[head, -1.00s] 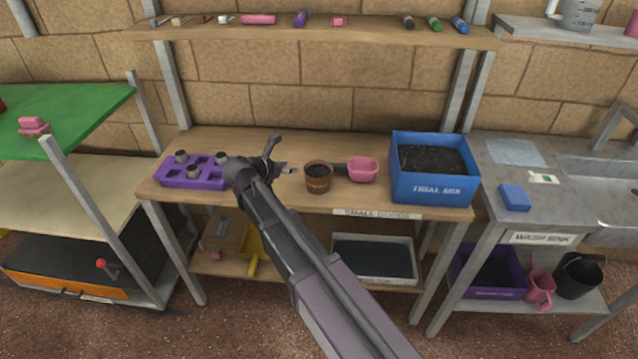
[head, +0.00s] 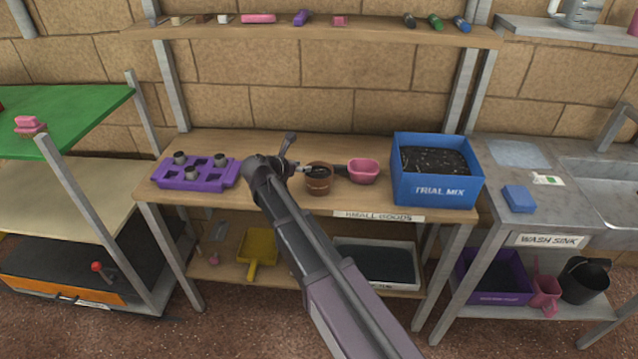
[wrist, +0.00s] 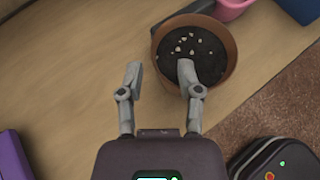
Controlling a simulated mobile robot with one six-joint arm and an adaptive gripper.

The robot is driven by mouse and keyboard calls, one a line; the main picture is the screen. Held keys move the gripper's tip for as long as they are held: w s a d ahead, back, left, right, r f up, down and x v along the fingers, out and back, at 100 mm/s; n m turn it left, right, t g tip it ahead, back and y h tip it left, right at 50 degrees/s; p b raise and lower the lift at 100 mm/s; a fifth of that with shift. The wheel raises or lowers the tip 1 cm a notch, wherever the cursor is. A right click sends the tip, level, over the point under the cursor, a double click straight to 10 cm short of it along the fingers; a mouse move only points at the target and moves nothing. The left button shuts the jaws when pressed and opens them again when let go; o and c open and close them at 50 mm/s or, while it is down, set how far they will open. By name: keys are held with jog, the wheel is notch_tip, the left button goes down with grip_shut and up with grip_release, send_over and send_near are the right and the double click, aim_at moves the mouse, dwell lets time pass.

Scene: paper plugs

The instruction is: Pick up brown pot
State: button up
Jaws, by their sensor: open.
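The brown pot (head: 319,187) stands upright on the wooden bench, full of dark soil with pale specks. In the wrist view the pot (wrist: 231,48) is at the upper right. My gripper (wrist: 158,72) is open and empty. Its right finger shows over the soil inside the rim, and its left finger is outside the pot, over the bench. The pot's left rim shows between the two fingers. I cannot tell whether a finger touches the pot. In the head view my gripper (head: 298,168) is just left of the pot's top.
A blue TRIAL MIX bin (head: 437,190) stands further right. A purple tray (head: 205,175) with grey plugs is left of my arm. A shelf (head: 380,35) runs above.

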jog(key=b+x, duration=0.2)
jog(key=x, duration=0.2)
jog(key=shift+a+f, duration=0.1)
jog(key=shift+a, duration=0.15)
jog(key=shift+w+d+f, duration=0.1)
jog(key=shift+w+d, duration=0.2)
jog(key=shift+w, duration=0.05)
grip_shut()
